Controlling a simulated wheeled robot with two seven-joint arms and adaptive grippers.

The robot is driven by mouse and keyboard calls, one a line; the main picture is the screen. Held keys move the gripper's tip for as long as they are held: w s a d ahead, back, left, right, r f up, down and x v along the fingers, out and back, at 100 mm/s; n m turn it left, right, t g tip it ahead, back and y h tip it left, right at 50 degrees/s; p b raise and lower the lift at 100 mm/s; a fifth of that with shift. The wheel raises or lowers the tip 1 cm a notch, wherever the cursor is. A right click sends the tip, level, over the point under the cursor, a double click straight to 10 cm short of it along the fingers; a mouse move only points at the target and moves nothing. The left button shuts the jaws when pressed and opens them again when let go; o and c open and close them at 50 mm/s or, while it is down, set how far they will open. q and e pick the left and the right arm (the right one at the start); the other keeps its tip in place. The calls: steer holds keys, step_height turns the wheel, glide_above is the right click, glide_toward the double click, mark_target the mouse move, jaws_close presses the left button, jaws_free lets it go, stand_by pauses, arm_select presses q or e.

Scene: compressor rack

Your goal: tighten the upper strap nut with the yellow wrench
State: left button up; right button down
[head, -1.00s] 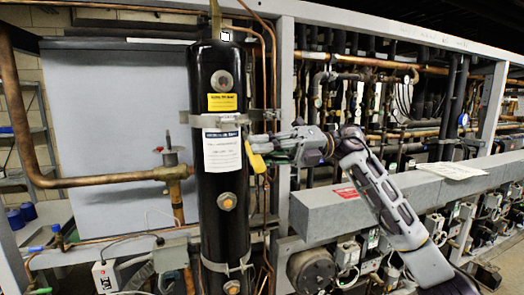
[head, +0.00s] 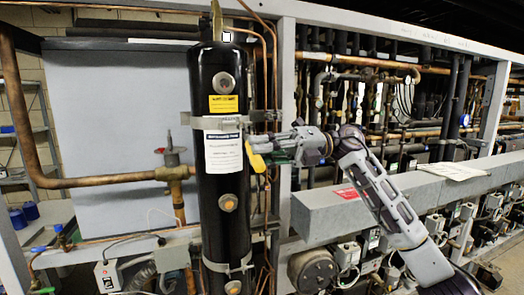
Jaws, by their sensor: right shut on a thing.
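The black cylinder (head: 222,175) stands upright at the centre left. An upper strap (head: 205,122) and a lower strap (head: 230,267) run around it. The yellow wrench (head: 256,160) is at the right side of the cylinder, just below the upper strap. My right gripper (head: 272,144) reaches in from the right and is shut on the wrench. The upper strap nut is too small to make out; the gripper and wrench are close to where the strap ends meet the frame. I cannot tell whether the wrench touches the nut. My left gripper is not in view.
Thin copper pipes (head: 272,80) run vertically just right of the cylinder. A copper pipe and valve (head: 172,172) stand left of the cylinder.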

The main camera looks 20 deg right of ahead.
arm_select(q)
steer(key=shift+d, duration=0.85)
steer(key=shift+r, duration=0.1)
arm_select(e)
steer(key=shift+r, duration=0.1)
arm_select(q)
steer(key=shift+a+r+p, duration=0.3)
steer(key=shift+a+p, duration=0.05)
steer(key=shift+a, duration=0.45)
arm_select(e)
steer(key=shift+w+r, duration=0.1)
steer(key=shift+w, duration=0.25)
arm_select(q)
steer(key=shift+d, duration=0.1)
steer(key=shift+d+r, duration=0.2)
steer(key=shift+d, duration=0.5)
arm_select(e)
steer(key=shift+w+r, duration=0.1)
steer(key=shift+w, duration=0.05)
